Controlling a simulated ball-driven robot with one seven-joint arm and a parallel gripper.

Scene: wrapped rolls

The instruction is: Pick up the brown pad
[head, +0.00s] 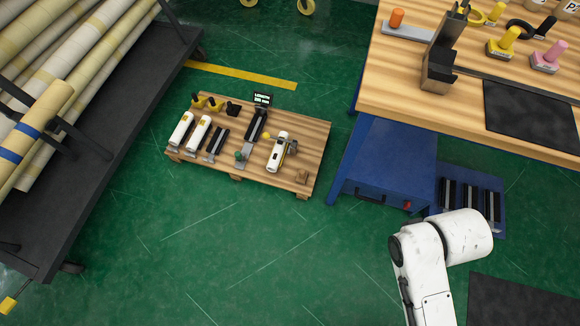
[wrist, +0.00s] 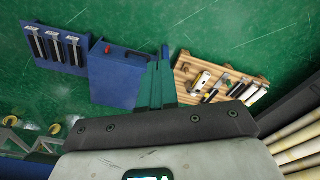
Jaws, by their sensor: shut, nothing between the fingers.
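The pallet also shows in the wrist view (wrist: 184,76), where the pad is too small to make out surely. My gripper (wrist: 157,76) shows in the wrist view with its fingers together and nothing between them. It is raised above the floor, apart from the pallet, which appears to the right of its fingertips. The head view shows my white arm at lower right, but not the gripper's fingers.
Several hand tools stand on the pallet, with a white and black one (head: 279,152) left of the pad. A blue cabinet (head: 385,165) under a wooden workbench (head: 400,85) stands right of the pallet. A dark rack (head: 110,125) with long rolls is at left. Green floor in front is clear.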

